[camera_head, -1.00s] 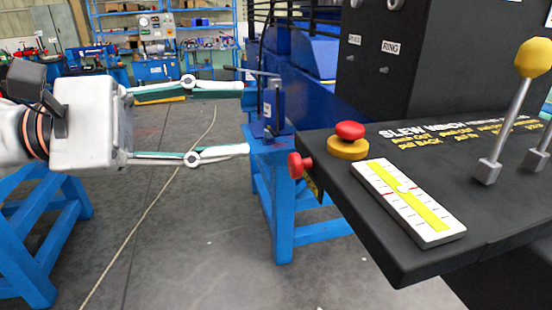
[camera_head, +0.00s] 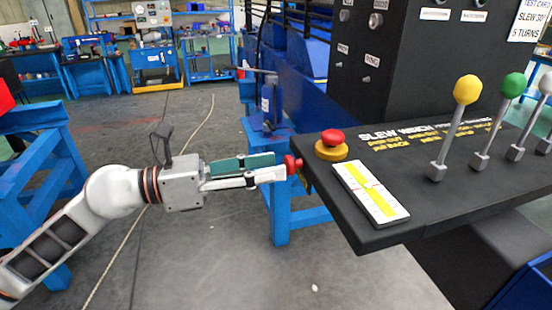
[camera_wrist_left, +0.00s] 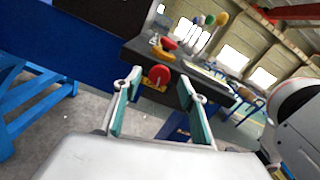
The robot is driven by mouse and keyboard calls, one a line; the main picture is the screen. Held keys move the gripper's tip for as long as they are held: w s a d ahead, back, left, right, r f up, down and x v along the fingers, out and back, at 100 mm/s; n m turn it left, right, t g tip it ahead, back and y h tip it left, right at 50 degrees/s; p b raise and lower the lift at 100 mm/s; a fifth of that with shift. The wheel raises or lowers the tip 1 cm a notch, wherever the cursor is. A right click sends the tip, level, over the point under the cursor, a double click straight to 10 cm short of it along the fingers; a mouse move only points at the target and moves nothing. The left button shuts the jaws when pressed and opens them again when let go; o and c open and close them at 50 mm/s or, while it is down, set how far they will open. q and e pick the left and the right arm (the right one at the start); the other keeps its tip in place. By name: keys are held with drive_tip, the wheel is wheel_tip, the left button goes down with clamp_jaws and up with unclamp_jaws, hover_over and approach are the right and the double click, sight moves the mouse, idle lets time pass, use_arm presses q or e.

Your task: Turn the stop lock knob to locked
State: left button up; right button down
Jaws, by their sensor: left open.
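The red knob (camera_head: 292,164) sticks out of the left side face of the black console (camera_head: 400,230). I take it as the stop lock knob. It also shows in the left wrist view (camera_wrist_left: 158,75), with a yellow plate below it. My left gripper (camera_head: 284,167) is level with the knob and points at it from the left. In the left wrist view, its two fingers (camera_wrist_left: 160,84) are apart, with the knob between their tips. I cannot tell whether a finger touches it. The knob's marking is too small to read. My right gripper is not in view.
A red mushroom button (camera_head: 332,136) on a yellow base sits on the console top near that edge. A white scale plate (camera_head: 370,195) and levers, including a yellow-topped one (camera_head: 466,90), stand farther right. A blue stand (camera_head: 283,215) is behind the gripper. Floor below is clear.

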sight(292, 164)
use_arm(q)
drive_tip(key=shift+x, duration=1.1)
drive_tip(key=c, duration=1.1)
drive_tip(key=shift+o, duration=0.2)
drive_tip(key=shift+f+m+b, duration=0.2)
drive_tip(key=shift+m+b, duration=0.4)
drive_tip(key=shift+m, duration=0.2)
drive_tip(key=shift+r+m+b, duration=0.15)
drive_tip(key=shift+m+b, duration=0.15)
drive_tip(key=shift+m, duration=0.4)
drive_tip(key=o, duration=1.1)
drive_tip(key=shift+c, duration=0.2)
